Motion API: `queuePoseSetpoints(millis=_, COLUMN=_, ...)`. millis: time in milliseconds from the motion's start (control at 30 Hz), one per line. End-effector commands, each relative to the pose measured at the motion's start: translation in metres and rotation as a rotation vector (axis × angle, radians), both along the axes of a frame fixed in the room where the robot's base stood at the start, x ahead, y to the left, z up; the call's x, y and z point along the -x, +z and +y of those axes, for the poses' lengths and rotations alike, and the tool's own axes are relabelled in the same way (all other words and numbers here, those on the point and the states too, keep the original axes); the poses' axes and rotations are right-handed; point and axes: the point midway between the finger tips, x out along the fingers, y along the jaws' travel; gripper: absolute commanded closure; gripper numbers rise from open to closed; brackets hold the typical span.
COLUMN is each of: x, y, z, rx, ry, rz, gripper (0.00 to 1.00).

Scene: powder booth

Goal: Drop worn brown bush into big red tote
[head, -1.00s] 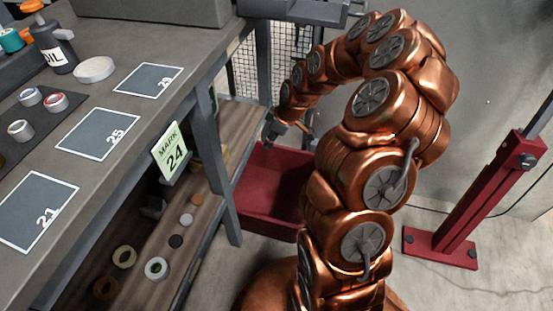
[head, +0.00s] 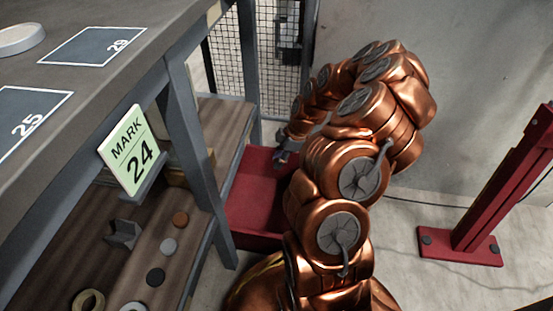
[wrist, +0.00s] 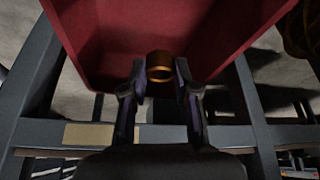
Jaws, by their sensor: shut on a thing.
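The big red tote (head: 255,200) stands on the floor beside the shelf legs, partly hidden behind my arm. Its red inside (wrist: 215,35) fills the upper part of the wrist view. My gripper (wrist: 160,76) is shut on the worn brown bush (wrist: 159,62), a short brown ring held between the fingertips. In the wrist view the bush shows against the red tote; its height above the tote is hard to tell. In the head view my gripper (head: 281,157) shows small against the tote's far part, and the bush cannot be made out there.
A grey workbench (head: 95,85) with numbered panels runs along the left. A green MARK 24 sign (head: 132,150) hangs at its edge, above a wooden shelf (head: 185,235) with several rings and discs. A red post (head: 500,190) stands at the right; concrete floor lies between.

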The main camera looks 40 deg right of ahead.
Motion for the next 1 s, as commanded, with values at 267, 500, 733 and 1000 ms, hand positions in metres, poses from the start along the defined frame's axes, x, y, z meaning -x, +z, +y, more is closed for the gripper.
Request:
queuePoseSetpoints(millis=267, x=0.000, y=-0.022, z=0.000, rx=0.000, ry=0.000, rz=0.000, gripper=1.00)
queuePoseSetpoints(millis=500, x=0.000, y=-0.048, z=0.002, rx=-0.001, ry=0.003, rz=0.004, gripper=1.00)
queuePoseSetpoints(millis=733, x=-0.001, y=-0.056, z=0.002, rx=0.001, ry=0.002, rz=0.000, gripper=1.00)
queuePoseSetpoints(millis=1000, x=-0.001, y=-0.056, z=0.002, rx=0.000, ry=0.002, rz=-0.001, gripper=0.63)
